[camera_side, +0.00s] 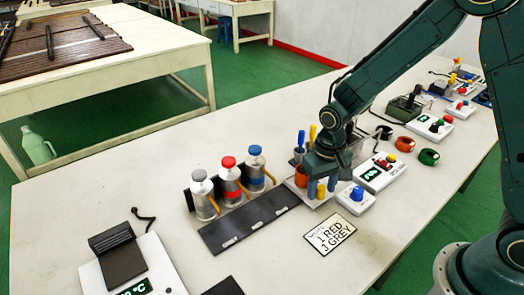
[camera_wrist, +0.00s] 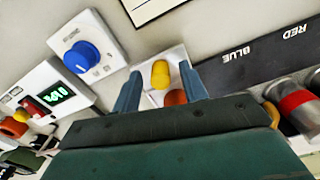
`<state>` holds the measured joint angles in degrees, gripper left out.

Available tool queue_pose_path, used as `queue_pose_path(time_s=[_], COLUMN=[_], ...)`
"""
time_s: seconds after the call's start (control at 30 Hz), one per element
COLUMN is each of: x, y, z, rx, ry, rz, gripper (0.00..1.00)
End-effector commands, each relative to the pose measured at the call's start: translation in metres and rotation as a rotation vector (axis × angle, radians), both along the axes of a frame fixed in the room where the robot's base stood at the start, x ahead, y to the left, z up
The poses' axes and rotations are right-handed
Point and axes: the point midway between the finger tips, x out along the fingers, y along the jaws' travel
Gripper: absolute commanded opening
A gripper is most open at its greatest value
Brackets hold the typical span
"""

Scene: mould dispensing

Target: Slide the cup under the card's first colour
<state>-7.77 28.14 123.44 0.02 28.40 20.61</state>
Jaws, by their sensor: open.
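The white card (camera_side: 330,235) lies flat on the table and reads 1 RED, 3 GREY. Three metal bottles stand in a row: grey-white (camera_side: 204,195), red-banded (camera_side: 230,180) and blue-banded (camera_side: 257,170). A dark strip (camera_side: 232,238) lies in front of them; the wrist view shows BLUE and RED on it (camera_wrist: 262,52). My gripper (camera_wrist: 160,88) is open above a white tray. A yellow piece (camera_wrist: 160,73) and an orange-red piece (camera_wrist: 175,97) show between its fingers, with nothing visibly gripped. I cannot clearly make out the cup; my gripper hides part of the tray.
A white box with a blue knob (camera_side: 356,197) stands close right of my gripper, with a green-display meter (camera_side: 380,172) behind it. Orange (camera_side: 404,143) and green (camera_side: 429,157) rings lie further right.

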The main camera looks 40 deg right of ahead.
Motion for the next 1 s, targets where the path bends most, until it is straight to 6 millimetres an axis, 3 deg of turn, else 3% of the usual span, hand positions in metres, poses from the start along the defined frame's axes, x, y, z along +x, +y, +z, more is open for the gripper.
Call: queue_pose_path(time_s=[0.27,0.5,0.77,1.0], x=[0.0,0.0,0.0,0.0], y=[0.0,0.0,0.001,0.018], z=[-0.001,-0.001,-0.001,-0.001], rx=[0.0,0.0,0.0,0.001], ry=[0.001,0.0,0.0,0.0], rz=[0.0,0.0,0.0,0.004], gripper=[0.43,0.0,0.0,0.0])
